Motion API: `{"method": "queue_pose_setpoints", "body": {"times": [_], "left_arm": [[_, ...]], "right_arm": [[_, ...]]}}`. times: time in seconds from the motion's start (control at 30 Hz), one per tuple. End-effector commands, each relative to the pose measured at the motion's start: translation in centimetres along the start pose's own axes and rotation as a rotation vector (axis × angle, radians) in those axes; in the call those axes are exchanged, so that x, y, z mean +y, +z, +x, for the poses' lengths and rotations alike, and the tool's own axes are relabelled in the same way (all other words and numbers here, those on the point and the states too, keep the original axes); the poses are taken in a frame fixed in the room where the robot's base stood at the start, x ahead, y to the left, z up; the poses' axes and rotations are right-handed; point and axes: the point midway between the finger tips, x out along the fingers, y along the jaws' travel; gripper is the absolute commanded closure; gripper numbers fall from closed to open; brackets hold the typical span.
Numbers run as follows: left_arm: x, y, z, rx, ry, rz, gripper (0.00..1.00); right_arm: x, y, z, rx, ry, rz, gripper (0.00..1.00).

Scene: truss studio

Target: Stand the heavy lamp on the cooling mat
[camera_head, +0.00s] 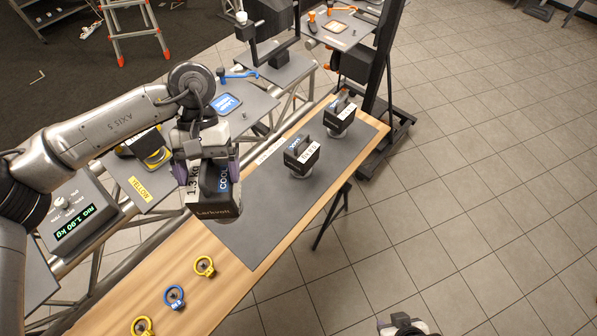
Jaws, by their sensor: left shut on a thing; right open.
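My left gripper (207,172) is shut on a black lamp (222,207) marked "1.3 kg", "COOL" and "Lerkvolt". The lamp hangs upright at the left end of the dark grey cooling mat (262,225); whether its base touches the mat is hard to tell. The mat lies along the wooden bench. Two similar dark lamps stand on it further back: one in the middle (302,155) and one near the far end (340,117). My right gripper (406,325) is open at the bottom edge, partly cut off, away from the bench.
Yellow and blue rings (174,297) lie on the bare wood at the near end. A scale with a green display (76,225) stands at the left. A yellow-and-black object (155,157) is by the "YELLOW" label. A dark post (384,60) rises beyond the bench.

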Motion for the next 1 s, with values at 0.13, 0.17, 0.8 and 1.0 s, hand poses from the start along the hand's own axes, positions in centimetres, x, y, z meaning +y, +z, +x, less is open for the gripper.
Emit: {"method": "queue_pose_setpoints", "body": {"times": [0.13, 0.17, 0.8, 1.0], "left_arm": [[-0.8, -1.9, 5.3, -0.005, -0.03, 0.052, 0.8], [-0.9, -2.1, 6.5, -0.005, -0.035, 0.061, 0.8], [2.8, -2.0, 20.9, -0.003, 0.038, -0.045, 0.8], [4.6, -2.5, 21.6, -0.003, 0.171, -0.25, 0.8]], "right_arm": [[0.1, 0.1, 0.3, 0.0, 0.004, -0.005, 0.57], [0.2, 0.1, 0.3, 0.0, 0.005, -0.006, 0.57], [0.0, 0.1, 0.4, 0.001, 0.0, 0.0, 0.57], [-0.1, 0.1, 0.4, 0.001, -0.003, 0.004, 0.57]]}}
